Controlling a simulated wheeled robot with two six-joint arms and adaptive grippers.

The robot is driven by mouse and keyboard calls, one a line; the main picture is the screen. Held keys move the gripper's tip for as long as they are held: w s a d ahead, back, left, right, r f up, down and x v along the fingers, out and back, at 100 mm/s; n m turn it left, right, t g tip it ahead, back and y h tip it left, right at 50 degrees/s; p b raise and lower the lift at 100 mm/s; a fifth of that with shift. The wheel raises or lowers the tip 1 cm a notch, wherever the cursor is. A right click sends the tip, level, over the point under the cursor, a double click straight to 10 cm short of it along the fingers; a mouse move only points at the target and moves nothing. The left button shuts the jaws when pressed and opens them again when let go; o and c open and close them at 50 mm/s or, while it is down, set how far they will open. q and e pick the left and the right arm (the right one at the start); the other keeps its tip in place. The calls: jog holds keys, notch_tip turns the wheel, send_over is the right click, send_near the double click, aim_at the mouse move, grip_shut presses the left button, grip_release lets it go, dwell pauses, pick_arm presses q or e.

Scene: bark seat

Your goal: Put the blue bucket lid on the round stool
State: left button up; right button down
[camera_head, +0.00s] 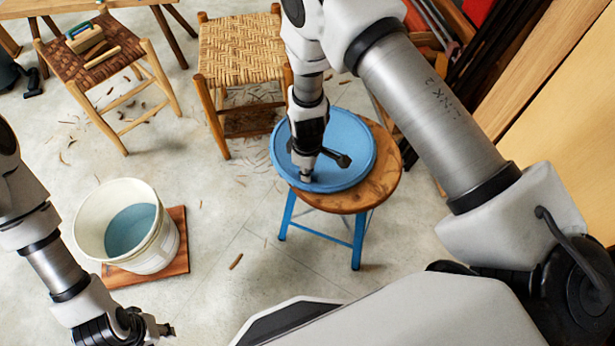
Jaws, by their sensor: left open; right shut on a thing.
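The blue bucket lid (350,133) is a wide round disc at the round stool (383,180), over the left and middle of its wooden top. The stool has blue legs. The lid overhangs the seat's left edge; I cannot tell whether it rests fully on the wood. My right gripper (306,178) points down and is shut on the lid near its front left edge. My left gripper (165,331) is open and empty at the lower left, apart from the lid.
A white bucket (160,248) with bluish contents stands on a wooden board (180,262) at the left. A woven stool (240,48) stands behind the round stool. Another woven seat (75,67) holds tools at the upper left. Long boards lean at the right. Open floor lies between bucket and round stool.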

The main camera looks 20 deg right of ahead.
jog(key=shift+r, duration=0.15)
jog(key=c, duration=1.2)
grip_release()
notch_tip(320, 180, up, 12)
jog(key=p, duration=0.3)
jog(key=s+d+f+m, duration=0.2)
jog(key=s+f+m, duration=0.2)
jog(key=s, duration=0.8)
jog(key=s+d+f+m, duration=0.3)
jog(key=s+f+m, duration=0.2)
jog(key=s, duration=0.6)
notch_tip(320, 180, down, 3)
jog(key=shift+s+r, duration=0.2)
jog(key=shift+s, duration=0.15)
